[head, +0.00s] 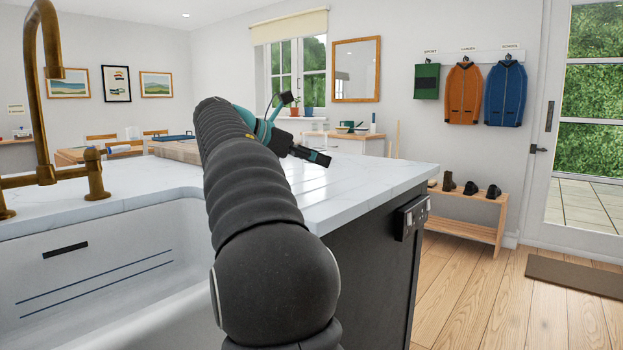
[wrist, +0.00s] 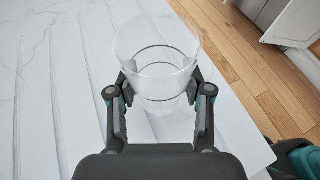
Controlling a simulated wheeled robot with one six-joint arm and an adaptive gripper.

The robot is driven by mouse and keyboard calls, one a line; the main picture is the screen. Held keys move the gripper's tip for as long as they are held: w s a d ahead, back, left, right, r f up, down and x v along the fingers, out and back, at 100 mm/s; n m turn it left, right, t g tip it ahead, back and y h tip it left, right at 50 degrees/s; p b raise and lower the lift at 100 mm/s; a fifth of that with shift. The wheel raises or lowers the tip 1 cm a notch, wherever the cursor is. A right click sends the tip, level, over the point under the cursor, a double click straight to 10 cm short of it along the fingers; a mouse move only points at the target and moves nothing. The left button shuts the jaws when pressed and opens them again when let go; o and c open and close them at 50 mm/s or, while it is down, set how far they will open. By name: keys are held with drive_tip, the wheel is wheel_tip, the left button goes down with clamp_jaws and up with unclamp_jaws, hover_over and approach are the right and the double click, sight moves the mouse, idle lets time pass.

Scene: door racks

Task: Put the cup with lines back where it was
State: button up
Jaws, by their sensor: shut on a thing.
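A clear cup with dark lines around it (wrist: 158,58) is between the fingers of my gripper (wrist: 160,100) in the wrist view. The gripper is shut on the cup, with one finger on each side. The cup is over the white worktop (wrist: 70,90), near its edge; I cannot tell whether its base touches the surface. In the head view, my gripper (head: 312,155) is low over the far part of the worktop, and the cup cannot be made out there.
The worktop has drainage grooves and ends at the right, above the wooden floor (head: 480,290). A white sink (head: 100,275) with a brass tap (head: 42,100) is at the left. A shoe bench (head: 470,215) stands beyond.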

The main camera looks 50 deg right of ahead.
sight(304, 173)
drive_tip(key=shift+w+f+b, duration=0.1)
drive_tip(key=shift+f+b, duration=0.65)
drive_tip(key=shift+f, duration=1.3)
drive_tip(key=shift+f, duration=0.1)
drive_tip(key=o, duration=1.3)
drive_tip(key=shift+a, duration=0.1)
drive_tip(key=p+v, duration=0.2)
drive_tip(key=v, duration=1)
drive_tip(key=shift+p, duration=0.3)
